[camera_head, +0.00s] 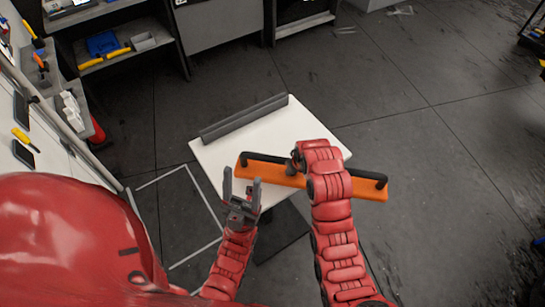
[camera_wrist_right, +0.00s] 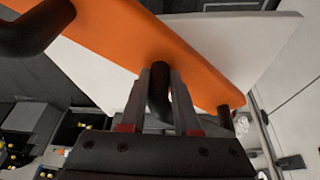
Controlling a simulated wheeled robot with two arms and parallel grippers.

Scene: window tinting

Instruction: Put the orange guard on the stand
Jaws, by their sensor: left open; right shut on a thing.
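The orange guard (camera_head: 364,189) is a long flat bar with black handles. In the head view it lies slantwise across the near half of the white-topped stand (camera_head: 228,150), its right end past the edge. I cannot tell whether it touches the top. My right gripper (camera_wrist_right: 160,82) is shut on a black handle (camera_wrist_right: 157,98) of the guard, which also shows in the right wrist view (camera_wrist_right: 125,28). In the head view my right arm hides part of the guard. My left gripper (camera_head: 242,183) is open and empty, near the guard's left end.
A dark grey ridged bar (camera_head: 243,119) lies along the stand's far edge. Shelves with tools and a blue bin (camera_head: 102,44) stand at the back left. A light workbench (camera_head: 50,168) runs along the left.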

